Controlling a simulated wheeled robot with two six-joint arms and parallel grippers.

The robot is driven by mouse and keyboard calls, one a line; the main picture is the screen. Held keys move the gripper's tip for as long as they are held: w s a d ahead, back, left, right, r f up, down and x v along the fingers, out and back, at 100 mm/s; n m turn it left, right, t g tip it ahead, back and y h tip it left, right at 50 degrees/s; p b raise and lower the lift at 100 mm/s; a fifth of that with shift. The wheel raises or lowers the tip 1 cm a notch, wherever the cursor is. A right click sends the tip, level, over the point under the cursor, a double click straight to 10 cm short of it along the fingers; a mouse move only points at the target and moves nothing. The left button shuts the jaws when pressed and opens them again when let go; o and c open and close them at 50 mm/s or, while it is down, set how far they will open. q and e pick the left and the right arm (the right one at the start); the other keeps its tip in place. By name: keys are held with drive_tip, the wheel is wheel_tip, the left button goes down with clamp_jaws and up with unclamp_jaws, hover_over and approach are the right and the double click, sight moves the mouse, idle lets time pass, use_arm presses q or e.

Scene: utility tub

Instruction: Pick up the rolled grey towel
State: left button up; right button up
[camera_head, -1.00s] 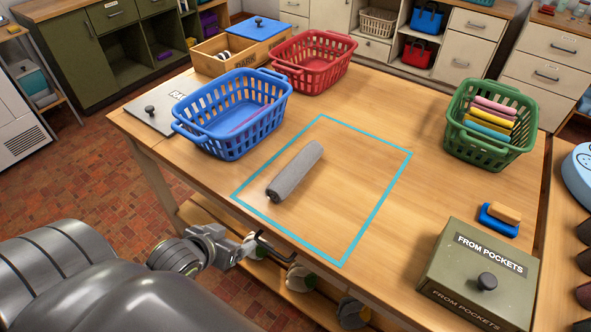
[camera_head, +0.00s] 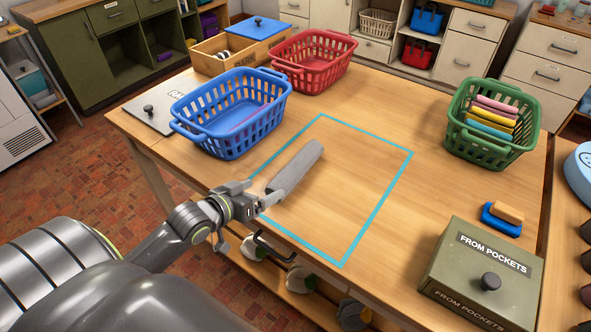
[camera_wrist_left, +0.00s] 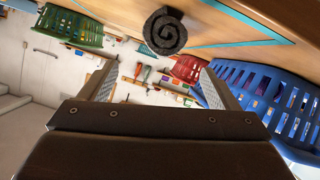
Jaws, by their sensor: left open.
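The rolled grey towel (camera_head: 301,164) lies on the wooden table inside the blue taped rectangle (camera_head: 379,211). In the left wrist view its spiral end (camera_wrist_left: 165,31) shows ahead of and between the open fingers. My left gripper (camera_head: 272,194) is at the table's front edge, by the towel's near end, and hides part of that end in the head view. In the left wrist view the left gripper (camera_wrist_left: 154,84) is open with nothing between its fingers. I cannot tell whether a finger touches the towel. My right gripper is not in view.
A blue basket (camera_head: 230,116) stands left of the towel, and a red basket (camera_head: 312,61) behind it. A green basket (camera_head: 488,125) with folded cloths stands at the right. A box marked "FROM POCKETS" (camera_head: 480,270) and a brush (camera_head: 504,217) are at front right. The tape's right half is clear.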

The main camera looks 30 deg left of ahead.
use_arm(q)
drive_tip(key=x, duration=0.4)
drive_tip(key=shift+w+f, duration=0.1)
drive_tip(key=shift+w, duration=0.25)
drive_tip(key=shift+p+x, duration=0.35)
drive_tip(key=shift+x, duration=2.35)
drive_tip(key=shift+a+f, duration=0.15)
drive_tip(key=shift+a, duration=0.05)
drive_tip(key=shift+s, duration=0.1)
drive_tip(key=c, duration=1.2)
wheel_tip(320, 180, up, 10)
drive_tip(key=shift+r, duration=0.1)
drive_tip(key=shift+c, duration=0.2)
drive_tip(key=s+d+r+m+g+h, duration=0.2)
drive_tip(key=s+d+r+m+h, duration=0.3)
drive_tip(key=s+d, duration=0.75)
drive_tip(key=n+t+y, duration=0.2)
drive_tip(key=n+y, duration=0.3)
hover_over(273, 184)
drive_tip(key=w, duration=0.4)
wheel_tip(273, 184, down, 5)
drive_tip(key=shift+w+f, duration=0.1)
drive_tip(key=shift+w, duration=0.05)
